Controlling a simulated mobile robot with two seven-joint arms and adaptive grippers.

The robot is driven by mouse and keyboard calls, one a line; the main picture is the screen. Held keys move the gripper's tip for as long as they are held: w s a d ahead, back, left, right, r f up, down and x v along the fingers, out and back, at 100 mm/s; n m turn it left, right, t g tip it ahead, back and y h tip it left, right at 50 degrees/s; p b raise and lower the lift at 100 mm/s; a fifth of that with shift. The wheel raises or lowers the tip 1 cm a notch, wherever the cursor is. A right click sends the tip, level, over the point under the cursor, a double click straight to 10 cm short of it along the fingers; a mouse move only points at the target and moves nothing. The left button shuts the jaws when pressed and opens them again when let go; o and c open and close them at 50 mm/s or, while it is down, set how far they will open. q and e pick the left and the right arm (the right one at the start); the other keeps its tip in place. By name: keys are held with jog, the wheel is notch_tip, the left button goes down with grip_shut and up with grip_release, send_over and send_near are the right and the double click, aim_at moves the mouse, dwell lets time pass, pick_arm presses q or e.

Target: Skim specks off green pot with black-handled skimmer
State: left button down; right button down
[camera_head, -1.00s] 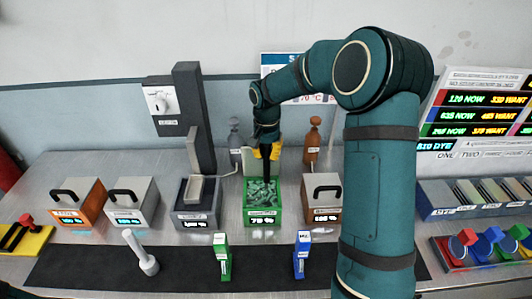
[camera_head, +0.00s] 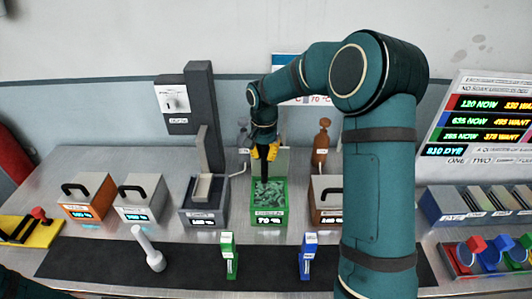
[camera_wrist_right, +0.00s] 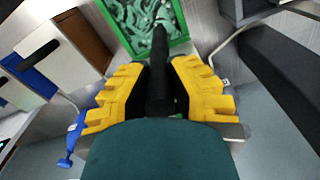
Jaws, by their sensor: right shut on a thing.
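The green pot (camera_head: 269,214) stands at the back middle of the bench, filled with a green liquid and many pale specks. It also shows at the top of the right wrist view (camera_wrist_right: 122,30). My right gripper (camera_head: 264,150) is above the pot. Its yellow fingers are shut on the black handle of the skimmer (camera_wrist_right: 160,75), which points down into the pot. The skimmer's lower end is hidden among the specks. My left gripper is out of view; only a dark edge shows at the lower left.
Lidded orange (camera_head: 88,209) and grey (camera_head: 138,212) boxes stand left of the pot. A grey tank with a tall post (camera_head: 203,215) is beside it. A partly hidden lidded box (camera_head: 326,213) is on the right. Green (camera_head: 228,255) and blue (camera_head: 307,256) holders and a white handled tool (camera_head: 148,248) stand on the dark mat (camera_head: 190,272).

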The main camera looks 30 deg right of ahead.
jog(key=shift+s+a+b, duration=0.25)
jog(key=shift+s+a, duration=0.2)
jog(key=shift+s, duration=0.3)
jog(key=shift+s+a+b, duration=0.25)
jog(key=shift+s+a, duration=0.15)
jog(key=shift+s, duration=0.35)
jog(key=shift+s+a+b, duration=0.25)
jog(key=shift+s+a, duration=0.2)
jog(key=shift+s, duration=0.3)
jog(key=shift+d, duration=0.15)
jog(key=shift+s+d, duration=0.45)
jog(key=shift+d, duration=0.15)
jog(key=shift+s+d, duration=0.4)
jog(key=shift+d, duration=0.2)
jog(key=shift+w, duration=0.1)
jog(key=shift+w+d+p, duration=0.3)
jog(key=shift+w+d, duration=0.15)
jog(key=shift+w, duration=0.25)
jog(key=shift+w+d+p, duration=0.3)
jog(key=shift+w+d, duration=0.15)
jog(key=shift+w, duration=0.3)
jog(key=shift+w+d+p, duration=0.3)
jog(key=shift+w+d, duration=0.15)
jog(key=shift+w, duration=0.25)
jog(key=shift+w+a, duration=0.45)
jog(key=shift+a, duration=0.25)
jog(key=shift+w+a, duration=0.4)
jog(key=shift+a, duration=0.3)
